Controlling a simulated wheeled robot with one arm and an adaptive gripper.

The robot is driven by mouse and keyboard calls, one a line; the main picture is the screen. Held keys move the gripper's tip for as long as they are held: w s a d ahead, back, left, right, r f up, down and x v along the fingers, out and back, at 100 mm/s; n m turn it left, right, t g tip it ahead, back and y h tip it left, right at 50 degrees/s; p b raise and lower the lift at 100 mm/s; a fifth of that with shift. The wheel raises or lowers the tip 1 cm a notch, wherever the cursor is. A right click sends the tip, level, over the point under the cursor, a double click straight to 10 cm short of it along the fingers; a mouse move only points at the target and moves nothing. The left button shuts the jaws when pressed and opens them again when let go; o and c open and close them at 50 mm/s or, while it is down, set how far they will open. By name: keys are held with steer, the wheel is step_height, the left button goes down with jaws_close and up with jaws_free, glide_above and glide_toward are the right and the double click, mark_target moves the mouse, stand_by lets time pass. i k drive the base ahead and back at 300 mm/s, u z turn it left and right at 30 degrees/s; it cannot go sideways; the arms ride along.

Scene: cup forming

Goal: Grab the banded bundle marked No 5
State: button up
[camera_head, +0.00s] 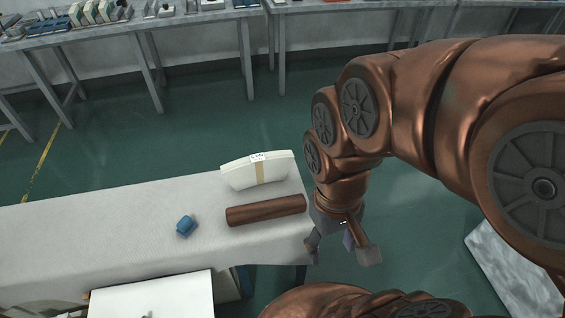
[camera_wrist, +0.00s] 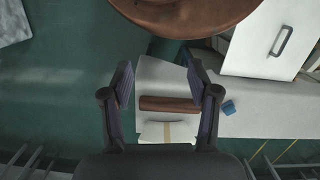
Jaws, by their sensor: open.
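A cream banded bundle (camera_head: 242,175) with a tan band and a small white label on top stands near the right end of the white table (camera_head: 120,215). The label's marking is too small to read. In the wrist view the bundle (camera_wrist: 183,132) shows between and beyond the fingers, partly hidden at its near edge by my gripper body. My gripper (camera_head: 343,252) is open and empty, off the table's right end and to the right of the bundle. It also shows open in the wrist view (camera_wrist: 160,70).
A brown cylinder (camera_head: 266,210) lies right beside the bundle, on its near side. A small blue block (camera_head: 185,226) sits to the left. A white drawer cabinet (camera_head: 152,297) stands at the table's near side. Grey benches (camera_head: 200,17) with items stand along the back wall.

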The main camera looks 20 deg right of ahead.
mark_target(261, 168)
steer(key=u, duration=0.45)
steer(key=k, duration=1)
steer(key=z, duration=0.25)
steer(key=i, duration=1.4)
steer(key=u, duration=0.8)
